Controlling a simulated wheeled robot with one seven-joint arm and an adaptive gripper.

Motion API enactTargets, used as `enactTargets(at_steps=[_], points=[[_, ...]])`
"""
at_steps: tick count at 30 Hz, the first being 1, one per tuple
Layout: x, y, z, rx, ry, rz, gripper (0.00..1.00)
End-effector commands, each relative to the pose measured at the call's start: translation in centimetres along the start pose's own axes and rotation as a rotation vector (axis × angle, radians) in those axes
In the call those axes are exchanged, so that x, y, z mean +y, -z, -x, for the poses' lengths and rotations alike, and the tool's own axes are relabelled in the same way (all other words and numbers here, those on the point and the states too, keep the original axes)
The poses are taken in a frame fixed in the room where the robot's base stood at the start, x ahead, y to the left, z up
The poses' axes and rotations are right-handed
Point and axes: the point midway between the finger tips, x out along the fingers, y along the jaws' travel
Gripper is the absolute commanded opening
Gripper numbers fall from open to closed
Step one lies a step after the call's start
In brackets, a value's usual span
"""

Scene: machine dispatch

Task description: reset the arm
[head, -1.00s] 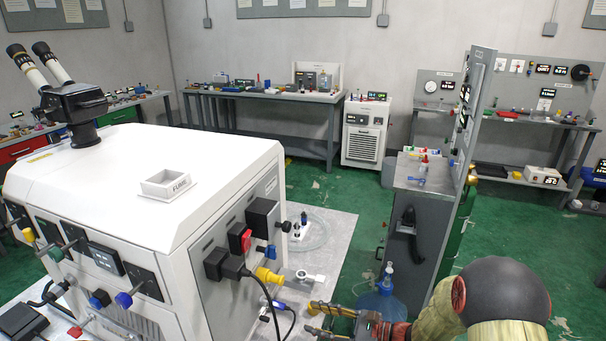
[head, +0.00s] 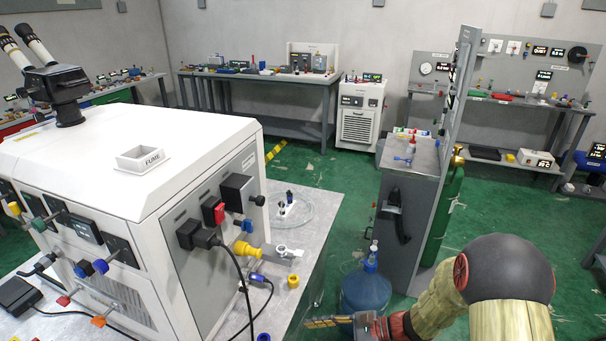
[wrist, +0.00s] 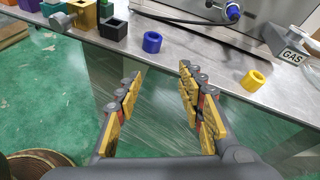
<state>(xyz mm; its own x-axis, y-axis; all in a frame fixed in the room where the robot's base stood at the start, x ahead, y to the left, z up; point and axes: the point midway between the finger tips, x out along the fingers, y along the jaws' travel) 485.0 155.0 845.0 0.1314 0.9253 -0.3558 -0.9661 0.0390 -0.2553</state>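My arm reaches in from the lower right of the head view. My gripper (head: 312,322) sits low there, just off the right edge of the grey worktop (head: 318,262). In the wrist view my gripper (wrist: 160,72) has its two yellow-padded fingers spread, with nothing between them. The fingers point toward the worktop edge, with green floor showing below. A blue ring (wrist: 152,42) and a yellow ring (wrist: 253,80) lie on the worktop beyond the fingertips, apart from them. The yellow ring also shows in the head view (head: 293,281).
A white machine (head: 150,180) with plugs and cables fills the left. A blue water jug (head: 368,290) stands close behind my gripper, beside a grey cabinet (head: 408,225) and a green gas cylinder (head: 447,215). Open green floor (head: 335,178) lies beyond.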

Motion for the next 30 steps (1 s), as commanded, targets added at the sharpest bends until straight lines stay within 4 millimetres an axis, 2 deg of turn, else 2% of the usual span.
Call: enactTargets(at_steps=[5, 8, 12, 15, 20, 24, 27, 30], points=[[4.0, -1.2, 1.5, 0.081, -0.167, 0.126, 0.39], [6.6, -2.4, 3.4, 0.154, -0.293, 0.249, 0.39], [9.9, -4.5, 7.8, 0.301, -0.500, 0.504, 0.39], [11.2, -5.9, 11.4, 0.416, -0.623, 0.686, 0.39], [12.0, -8.3, 16.8, 0.603, -0.772, 0.955, 0.39], [11.8, -11.1, 20.9, 0.769, -0.858, 1.164, 0.39], [11.6, -13.6, 23.4, 0.884, -0.887, 1.294, 0.39], [11.6, -16.1, 25.0, 0.974, -0.884, 1.391, 0.39]])
